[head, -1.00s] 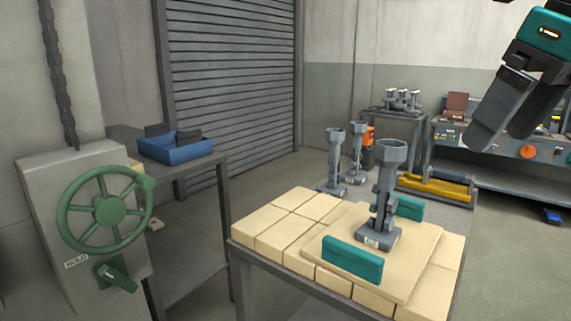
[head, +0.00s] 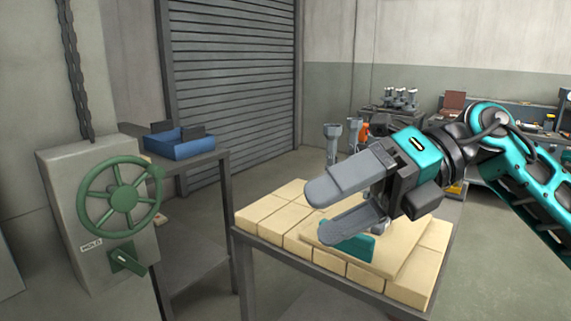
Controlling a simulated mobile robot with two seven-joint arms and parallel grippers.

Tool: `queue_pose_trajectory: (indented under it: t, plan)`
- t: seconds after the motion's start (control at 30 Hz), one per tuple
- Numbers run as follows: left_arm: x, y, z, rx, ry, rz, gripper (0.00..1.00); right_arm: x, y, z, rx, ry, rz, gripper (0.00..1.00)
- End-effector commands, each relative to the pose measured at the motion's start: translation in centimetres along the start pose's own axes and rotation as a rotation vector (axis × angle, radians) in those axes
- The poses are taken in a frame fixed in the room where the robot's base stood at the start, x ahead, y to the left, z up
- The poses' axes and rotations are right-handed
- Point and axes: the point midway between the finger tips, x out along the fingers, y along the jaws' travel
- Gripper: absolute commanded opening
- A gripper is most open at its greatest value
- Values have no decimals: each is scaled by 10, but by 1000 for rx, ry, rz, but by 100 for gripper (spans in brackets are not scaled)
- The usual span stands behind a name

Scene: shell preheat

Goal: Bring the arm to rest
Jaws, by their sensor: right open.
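My right gripper (head: 322,217) reaches in from the right in the head view. Its two grey fingers are apart with nothing between them, and they point left over the brick-topped table (head: 272,225). The teal wrist and forearm stretch back to the right edge. The gripper and arm hide most of the grey shell part that stood on the board, and I cannot tell its state now. One teal block (head: 358,247) shows below the lower finger, on the pale board (head: 400,262). My left gripper is not in view.
A blue bin (head: 180,146) sits on a side table. Another grey part (head: 333,140) stands behind my gripper. A workbench lines the back right.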

Motion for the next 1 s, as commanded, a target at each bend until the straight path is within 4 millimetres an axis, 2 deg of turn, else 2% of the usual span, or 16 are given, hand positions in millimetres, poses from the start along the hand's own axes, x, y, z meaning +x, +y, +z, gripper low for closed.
queue_pose_trajectory:
  t: [0.03, 0.1, 0.27, 0.37, 0.47, 0.57, 0.67, 0.77, 0.8, 0.87, 0.9, 0.97, 1.0]
  plan:
    - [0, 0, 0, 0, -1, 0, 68, 12, -1, 0, 46, -38, 115, 95]
    - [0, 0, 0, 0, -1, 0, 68, 21, 0, 4, 109, -110, 264, 95]
    - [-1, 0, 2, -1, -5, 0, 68, 27, -11, 16, 301, -314, 569, 95]
    - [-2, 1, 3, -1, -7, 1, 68, 23, -31, 22, 452, -464, 729, 95]
    - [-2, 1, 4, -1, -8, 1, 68, 16, -64, 24, 626, -630, 860, 95]
    - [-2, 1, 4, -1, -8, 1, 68, 10, -107, 16, 820, -804, 961, 95]
    - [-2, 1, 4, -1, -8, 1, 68, 7, -158, -4, 1033, -985, 1026, 95]
    - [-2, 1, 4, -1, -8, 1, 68, 10, -213, -39, 1265, -1166, 1055, 95]
    - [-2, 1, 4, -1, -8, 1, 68, 13, -235, -57, 1361, -1237, 1055, 95]
    - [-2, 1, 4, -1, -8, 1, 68, 20, -266, -89, 1513, -1342, 1045, 95]
    - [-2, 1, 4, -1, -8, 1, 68, 25, -285, -113, 1613, -1409, 1030, 95]
    - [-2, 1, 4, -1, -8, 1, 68, 35, -309, -150, 1757, -1499, 999, 95]
    - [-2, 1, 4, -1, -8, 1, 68, 42, -322, -175, 1848, -1552, 972, 95]
